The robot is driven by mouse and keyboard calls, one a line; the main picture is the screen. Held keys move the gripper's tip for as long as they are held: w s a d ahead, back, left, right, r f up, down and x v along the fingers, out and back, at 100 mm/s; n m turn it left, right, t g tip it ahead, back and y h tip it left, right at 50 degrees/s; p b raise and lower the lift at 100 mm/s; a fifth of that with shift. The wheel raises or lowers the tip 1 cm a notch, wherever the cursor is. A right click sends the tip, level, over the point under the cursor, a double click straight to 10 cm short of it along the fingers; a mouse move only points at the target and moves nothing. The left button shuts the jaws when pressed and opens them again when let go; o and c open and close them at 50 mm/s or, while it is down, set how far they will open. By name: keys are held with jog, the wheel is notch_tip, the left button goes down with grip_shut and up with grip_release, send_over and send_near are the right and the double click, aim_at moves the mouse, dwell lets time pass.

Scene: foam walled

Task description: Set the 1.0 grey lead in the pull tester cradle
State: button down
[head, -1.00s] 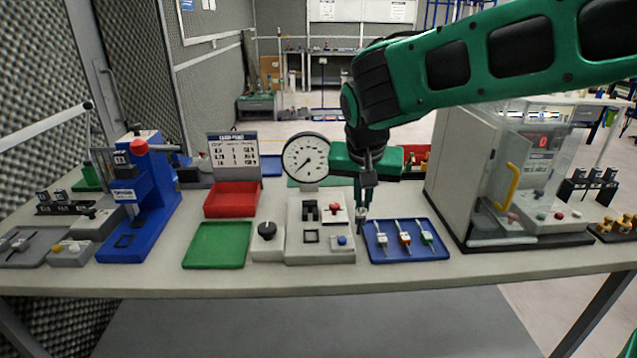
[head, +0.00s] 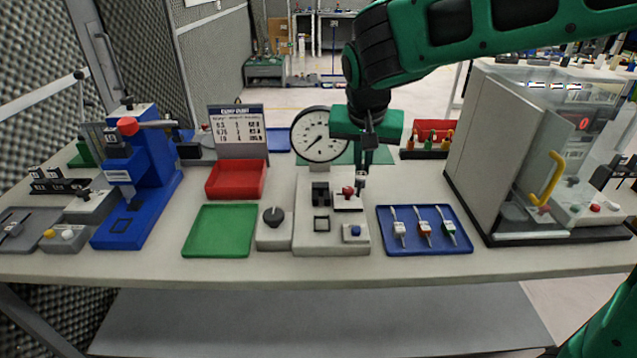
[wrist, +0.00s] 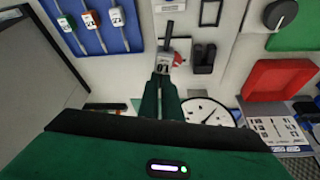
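The 1.0 grey lead (wrist: 163,62) is in my gripper (wrist: 160,88). Its grey body, with an upside-down label, shows between the fingertips in the wrist view. In the head view my gripper (head: 362,178) points down over the right side of the pull tester (head: 302,240), beside its red knob (head: 348,191). The red knob (wrist: 179,59) is partly hidden by the lead in the wrist view. A dark notched block (head: 320,194), which looks like the cradle, stands left of the knob; it also shows in the wrist view (wrist: 204,57). The lead is apart from it.
A round dial gauge (head: 319,134) stands behind the tester. A blue tray (head: 466,247) at right holds white, red and green leads. A black-knobbed box (head: 273,235), green tray (head: 220,230) and red bin (head: 236,180) lie left. A clear-fronted cabinet (head: 500,150) stands right.

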jog(key=a+f+n, duration=0.1)
jog(key=a, duration=0.2)
jog(key=s+a+f+n, duration=0.1)
jog(key=a, duration=0.2)
jog(key=a+f+y, duration=0.1)
jog(key=a+f, duration=0.1)
jog(key=a, duration=0.1)
jog(key=shift+s+n, duration=0.2)
jog(key=shift+n, duration=0.2)
jog(key=shift+f, duration=0.15)
jog(key=shift+f, duration=2.05)
jog(key=shift+s+f, duration=0.1)
jog(key=shift+f, duration=0.55)
jog(key=c, duration=1.9)
grip_release()
jog(key=shift+r, duration=0.1)
jog(key=v, duration=1)
jog(key=shift+r, duration=0.2)
